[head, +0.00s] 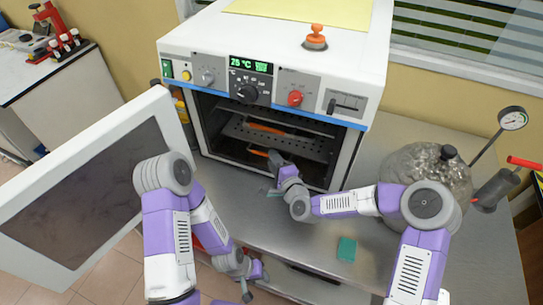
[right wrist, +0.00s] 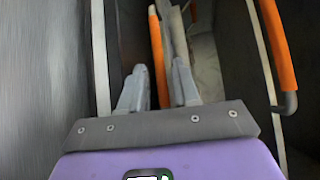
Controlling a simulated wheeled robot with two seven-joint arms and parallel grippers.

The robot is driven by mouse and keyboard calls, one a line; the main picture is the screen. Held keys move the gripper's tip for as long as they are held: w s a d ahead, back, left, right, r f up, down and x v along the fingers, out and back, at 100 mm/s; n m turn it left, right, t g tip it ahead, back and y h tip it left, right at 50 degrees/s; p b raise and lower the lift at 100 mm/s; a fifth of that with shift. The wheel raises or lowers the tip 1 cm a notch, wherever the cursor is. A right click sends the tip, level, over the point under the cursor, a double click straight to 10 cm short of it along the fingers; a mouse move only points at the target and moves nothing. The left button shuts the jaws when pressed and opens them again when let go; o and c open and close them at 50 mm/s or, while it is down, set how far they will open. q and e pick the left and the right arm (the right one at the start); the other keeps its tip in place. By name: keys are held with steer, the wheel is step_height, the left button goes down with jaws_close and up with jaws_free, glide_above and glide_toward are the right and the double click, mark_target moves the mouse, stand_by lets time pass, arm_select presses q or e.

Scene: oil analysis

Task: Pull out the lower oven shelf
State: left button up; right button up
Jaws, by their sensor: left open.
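The white oven (head: 180,40) stands on the bench with its door (head: 90,190) swung open to the left. Inside are two dark perforated shelves with orange handles: the upper handle (head: 262,128) and the lower handle (head: 257,153). My right gripper (head: 273,160) is at the front of the lower oven shelf, covering part of its handle. In the right wrist view its fingers stand apart, with the lower orange handle (right wrist: 158,50) between them and small gaps at the fingertips. My left gripper (head: 257,281) is open and empty, low in front of the bench edge.
A teal block (head: 346,249) lies on the metal bench (head: 390,270). A round glass vessel (head: 410,160) with a pressure gauge (head: 513,118) stands to the right. The upper orange handle (right wrist: 280,45) is close beside my right gripper. A red stand (head: 55,25) is at the far left.

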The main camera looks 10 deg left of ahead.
steer(key=shift+x, duration=1.35)
steer(key=shift+c, duration=0.3)
jaws_close()
